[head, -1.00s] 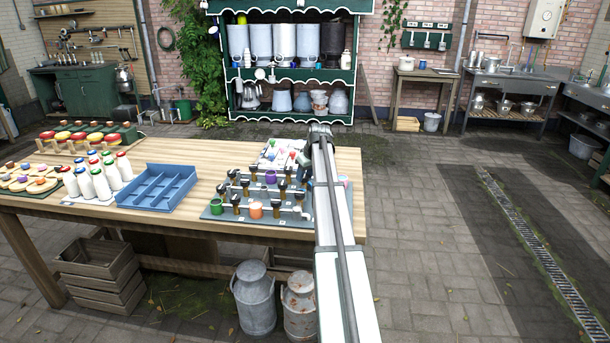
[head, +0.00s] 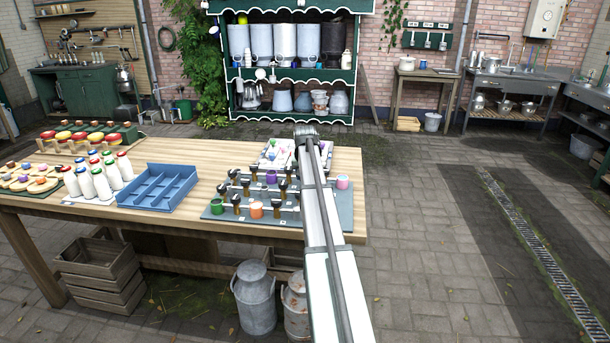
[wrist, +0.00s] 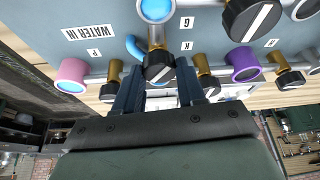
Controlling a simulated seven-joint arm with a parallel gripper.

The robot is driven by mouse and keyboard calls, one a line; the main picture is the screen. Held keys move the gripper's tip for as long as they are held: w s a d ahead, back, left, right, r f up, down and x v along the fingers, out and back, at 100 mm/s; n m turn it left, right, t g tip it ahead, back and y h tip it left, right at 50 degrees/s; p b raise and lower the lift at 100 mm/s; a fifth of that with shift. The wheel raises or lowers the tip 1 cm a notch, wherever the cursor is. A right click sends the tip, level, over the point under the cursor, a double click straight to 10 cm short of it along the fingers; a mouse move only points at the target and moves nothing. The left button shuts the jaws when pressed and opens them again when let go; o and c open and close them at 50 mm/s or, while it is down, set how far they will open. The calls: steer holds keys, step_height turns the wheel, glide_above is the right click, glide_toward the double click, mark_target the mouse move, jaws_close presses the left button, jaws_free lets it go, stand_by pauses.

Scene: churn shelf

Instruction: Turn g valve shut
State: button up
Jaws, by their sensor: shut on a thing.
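The grey valve board (head: 340,217) lies on the wooden table, with several black-handled valves and coloured cups. In the wrist view a black valve knob with a white line (wrist: 158,67) sits between the two fingers of my gripper (wrist: 158,88), which is shut on it. A G label (wrist: 187,22) is on the board just right of this valve's brass stem. A P label (wrist: 93,52) and a K label (wrist: 187,45) stand near neighbouring valves. In the head view my arm hides the gripper and the held valve.
Close around the fingers are a pink cup (wrist: 72,76), a purple cup (wrist: 243,64) and other valve knobs (wrist: 205,86). A blue divided tray (head: 158,188) and several milk bottles (head: 100,180) stand left of the board.

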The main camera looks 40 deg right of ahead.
steer(key=m+g, duration=0.1)
steer(key=m, duration=0.1)
steer(key=m+h, duration=0.1)
steer(key=m, duration=0.2)
steer(key=shift+w+a+m+g, duration=0.1)
steer(key=shift+w+m+g, duration=0.05)
steer(key=shift+m+g, duration=0.2)
steer(key=m+g, duration=0.1)
steer(key=m, duration=0.1)
steer(key=m+g, duration=0.1)
steer(key=m, duration=0.2)
steer(key=shift+w+h, duration=0.1)
steer(key=shift+h, duration=0.2)
steer(key=o, duration=1)
steer(key=shift+o, duration=0.2)
steer(key=v, duration=1.3)
steer(key=shift+a+r, duration=0.25)
steer(key=shift+r, duration=0.05)
